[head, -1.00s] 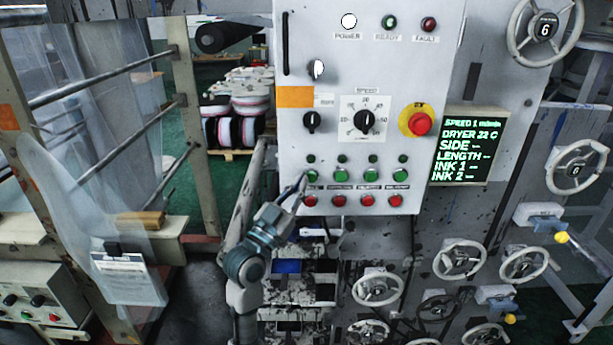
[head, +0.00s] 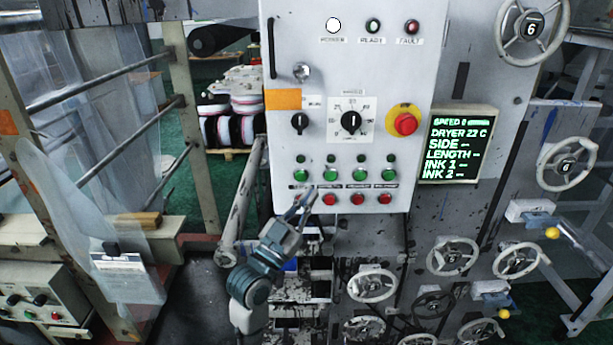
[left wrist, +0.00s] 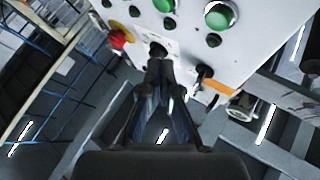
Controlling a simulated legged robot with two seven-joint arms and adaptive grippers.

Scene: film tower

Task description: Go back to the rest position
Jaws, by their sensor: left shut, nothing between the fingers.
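My left gripper (head: 307,201) is in front of the lower part of the white control panel (head: 288,120), its fingers together and empty. Its fingertips are by the row of red buttons (head: 357,199), below the green buttons (head: 331,175). The leftmost red button is hidden behind the fingers. In the left wrist view the closed fingers (left wrist: 160,68) point at the panel (left wrist: 185,40); I cannot tell whether they touch it. My right gripper is not in view.
A red stop knob (head: 405,124) and a speed dial (head: 351,121) sit above the buttons. A lit display (head: 458,146) is at the right. Handwheels (head: 372,284) stand out below the panel. A roller frame (head: 190,130) stands at the left.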

